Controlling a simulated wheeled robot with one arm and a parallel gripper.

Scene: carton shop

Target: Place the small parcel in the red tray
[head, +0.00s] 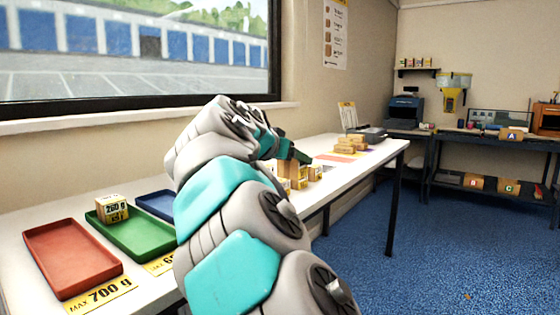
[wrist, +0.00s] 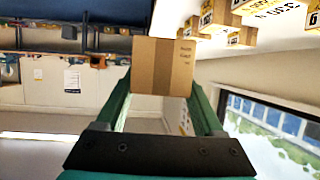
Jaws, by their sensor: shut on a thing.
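My gripper (wrist: 163,98) is shut on a small brown cardboard parcel (wrist: 163,66), with a green finger on each side of it in the wrist view. In the head view my arm reaches over the white table, and the gripper (head: 298,155) is partly hidden behind it. The brown parcel (head: 287,168) shows there beside other boxes; its exact height above the table I cannot tell. The red tray (head: 70,257) lies empty at the table's near left, with a "MAX 700 g" label (head: 101,294) in front.
A green tray (head: 128,241) holding a box marked 260 g (head: 112,208) adjoins the red tray. A blue tray (head: 155,206) is partly hidden by my arm. Several yellow-labelled boxes (head: 315,173) stand near my gripper, with more boxes (head: 350,143) farther along. A window borders the table.

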